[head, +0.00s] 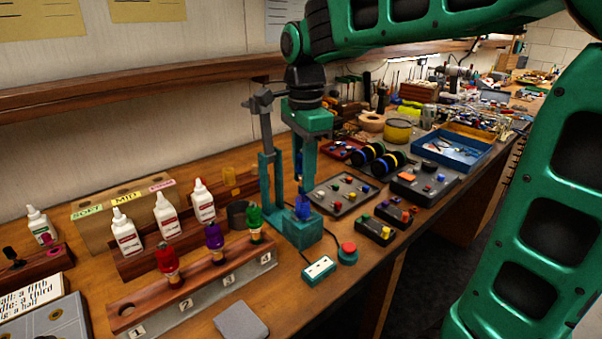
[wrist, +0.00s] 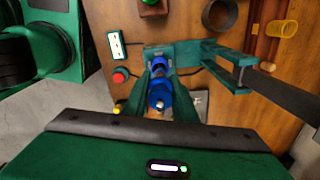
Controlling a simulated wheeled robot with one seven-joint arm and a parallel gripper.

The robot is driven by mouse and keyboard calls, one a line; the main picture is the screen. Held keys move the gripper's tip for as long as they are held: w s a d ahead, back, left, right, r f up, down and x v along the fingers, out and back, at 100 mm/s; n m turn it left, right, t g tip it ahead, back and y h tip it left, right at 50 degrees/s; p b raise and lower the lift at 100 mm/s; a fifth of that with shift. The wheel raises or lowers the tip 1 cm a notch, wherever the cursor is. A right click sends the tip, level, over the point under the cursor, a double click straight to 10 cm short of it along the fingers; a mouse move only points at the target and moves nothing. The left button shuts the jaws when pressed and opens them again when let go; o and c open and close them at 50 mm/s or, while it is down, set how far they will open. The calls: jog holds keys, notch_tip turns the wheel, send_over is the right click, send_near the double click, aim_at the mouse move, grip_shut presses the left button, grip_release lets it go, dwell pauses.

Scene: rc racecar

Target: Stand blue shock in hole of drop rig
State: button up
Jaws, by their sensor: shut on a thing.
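The blue shock (wrist: 158,92) is held upright between the two fingers of my gripper (wrist: 162,100), which is shut on it. In the head view the shock's lower blue part (head: 303,208) shows just at the top of the base of the teal drop rig (head: 303,234). My gripper (head: 308,172) is above that base, beside the rig's upright column. The rig also shows in the wrist view (wrist: 205,52). The hole is hidden by the shock and fingers; I cannot tell how deep the lower end sits.
A wooden rack (head: 200,283) in front left holds red (head: 167,262), purple (head: 214,241) and green (head: 255,222) shocks; its hole at 1 is empty. A white-topped switch box (head: 319,269) and a red button (head: 347,253) stand close to the rig. White bottles (head: 126,236) stand behind the rack.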

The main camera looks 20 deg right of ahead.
aim_at(303, 193)
jog(key=shift+f, duration=0.15)
jog(key=shift+f, duration=0.3)
jog(key=shift+f, duration=2.15)
jog(key=o, duration=1.1)
jog(key=shift+o, duration=0.2)
notch_tip(303, 193, up, 11)
jog(key=shift+f, duration=0.15)
